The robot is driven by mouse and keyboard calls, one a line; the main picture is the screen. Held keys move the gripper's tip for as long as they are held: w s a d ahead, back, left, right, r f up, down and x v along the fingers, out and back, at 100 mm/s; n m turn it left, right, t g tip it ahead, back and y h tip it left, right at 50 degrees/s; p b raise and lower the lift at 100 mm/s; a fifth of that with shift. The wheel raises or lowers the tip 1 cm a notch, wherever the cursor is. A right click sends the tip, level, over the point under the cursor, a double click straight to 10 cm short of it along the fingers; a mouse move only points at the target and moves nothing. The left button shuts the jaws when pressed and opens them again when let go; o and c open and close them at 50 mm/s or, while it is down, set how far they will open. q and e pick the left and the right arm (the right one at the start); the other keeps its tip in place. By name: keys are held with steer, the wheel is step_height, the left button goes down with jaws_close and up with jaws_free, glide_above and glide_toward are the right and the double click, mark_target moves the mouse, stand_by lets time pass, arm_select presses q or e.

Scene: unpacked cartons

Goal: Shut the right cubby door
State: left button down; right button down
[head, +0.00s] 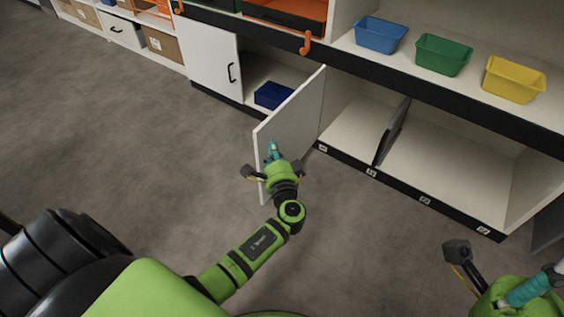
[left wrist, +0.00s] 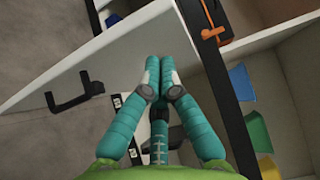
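The right cubby door (head: 296,116) is a white panel standing swung out from the cabinet, with its free edge towards me. Its face and black handle (left wrist: 72,92) show in the left wrist view. My left gripper (head: 272,150) is in front of that face, near the free edge. Its teal fingers (left wrist: 158,82) are drawn together with nothing between them; I cannot tell if they touch the door. The left cubby door (head: 208,58) is white with a black handle and looks shut. My right gripper (head: 525,288) is partly cut off at the lower right.
A dark blue bin (head: 272,95) sits inside the open cubby. Blue (head: 380,36), green (head: 443,55) and yellow (head: 513,80) bins stand on the shelf above. A dark panel (head: 391,132) stands tilted in the lower right bay. The floor left of the door is clear.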

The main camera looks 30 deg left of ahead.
arm_select(q)
steer(key=shift+a, duration=1)
steer(key=shift+a, duration=0.15)
